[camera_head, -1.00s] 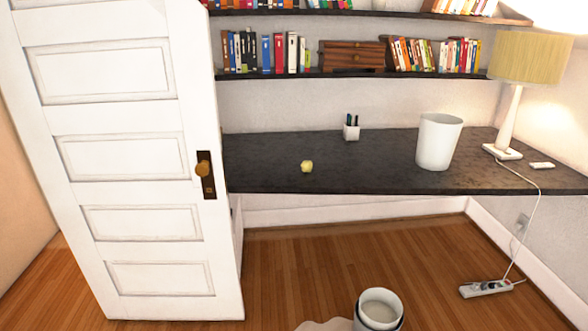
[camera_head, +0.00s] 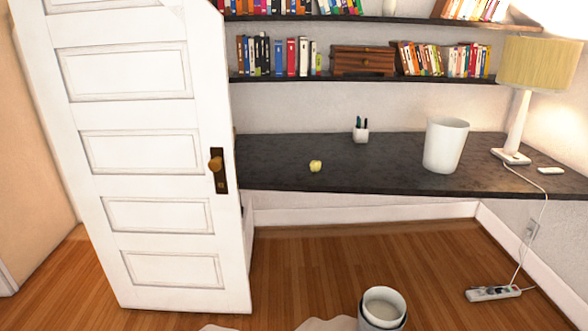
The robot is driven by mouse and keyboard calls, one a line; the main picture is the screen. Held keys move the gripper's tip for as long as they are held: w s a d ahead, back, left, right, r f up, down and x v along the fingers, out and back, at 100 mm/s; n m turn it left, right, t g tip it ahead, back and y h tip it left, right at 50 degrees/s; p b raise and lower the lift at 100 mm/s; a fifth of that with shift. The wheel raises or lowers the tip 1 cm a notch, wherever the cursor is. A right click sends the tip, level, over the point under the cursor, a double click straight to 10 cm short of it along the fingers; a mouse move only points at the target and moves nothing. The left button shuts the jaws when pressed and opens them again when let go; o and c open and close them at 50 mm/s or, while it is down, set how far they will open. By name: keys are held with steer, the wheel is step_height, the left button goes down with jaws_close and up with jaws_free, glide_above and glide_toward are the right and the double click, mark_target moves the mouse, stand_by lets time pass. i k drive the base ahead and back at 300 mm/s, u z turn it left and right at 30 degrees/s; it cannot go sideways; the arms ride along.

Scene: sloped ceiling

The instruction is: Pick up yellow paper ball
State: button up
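A small yellow paper ball (camera_head: 315,166) lies on the dark desk top (camera_head: 290,178), near its front edge and left of the middle. Nothing covers it. My gripper is not in view.
A white door (camera_head: 150,150) stands open at the left, by the desk's left end. A white bin (camera_head: 445,145), a pen cup (camera_head: 360,131) and a lamp (camera_head: 520,90) stand on the desk. Shelves with books hang above. A bucket (camera_head: 383,308) and a power strip (camera_head: 492,293) are on the wooden floor.

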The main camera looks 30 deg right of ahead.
mark_target(315, 165)
steer(key=u, duration=0.5)
steer(key=k, duration=0.3)
steer(key=u, duration=2.9)
steer(key=k, duration=1.6)
steer(key=z, duration=0.1)
